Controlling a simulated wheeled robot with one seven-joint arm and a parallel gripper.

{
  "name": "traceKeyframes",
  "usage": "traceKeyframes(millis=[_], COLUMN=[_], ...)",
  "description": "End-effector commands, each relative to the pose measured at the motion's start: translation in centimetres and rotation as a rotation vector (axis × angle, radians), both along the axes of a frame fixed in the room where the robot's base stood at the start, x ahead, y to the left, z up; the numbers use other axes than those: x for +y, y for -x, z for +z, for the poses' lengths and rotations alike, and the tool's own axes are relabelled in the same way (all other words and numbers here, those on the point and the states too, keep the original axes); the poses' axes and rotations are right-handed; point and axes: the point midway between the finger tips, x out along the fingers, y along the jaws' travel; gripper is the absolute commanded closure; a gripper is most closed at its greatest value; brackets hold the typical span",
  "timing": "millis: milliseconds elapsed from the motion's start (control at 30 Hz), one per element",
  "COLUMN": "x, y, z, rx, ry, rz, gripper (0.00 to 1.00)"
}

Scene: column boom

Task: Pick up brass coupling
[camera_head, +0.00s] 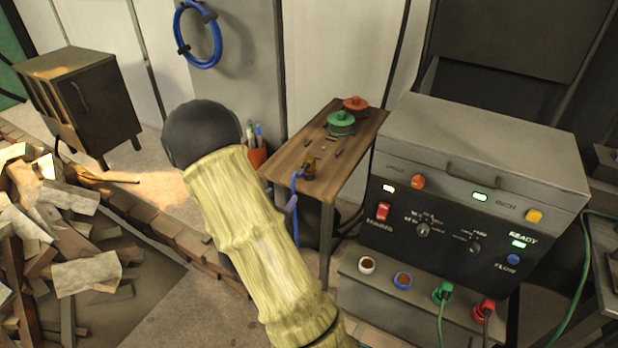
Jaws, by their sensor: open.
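A small brass-coloured piece, which looks like the brass coupling (310,167), sits on the wooden-topped table (349,140) near its front edge. My gripper is not visible, and nothing is seen touching the brass piece.
Green (341,124) and red (356,104) round-lidded items stand at the table's back. A pen cup (258,155) is at its left. A large control box (470,180) stands close on the right. Rubble (60,230) lies at the left, with a dark cabinet (80,100) behind.

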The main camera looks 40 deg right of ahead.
Motion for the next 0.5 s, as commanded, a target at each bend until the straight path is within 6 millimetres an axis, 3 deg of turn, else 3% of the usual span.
traceKeyframes(millis=[33, 200, 500], x=[-0.43, -1.04, -1.11], y=[0.44, 1.27, 1.23], z=[-0.71, -0.23, -0.05], rx=[-0.010, -0.034, -0.035], ry=[0.048, 0.136, 0.136], rz=[-0.028, -0.074, -0.075], gripper=[0.46, 0.46, 0.46])
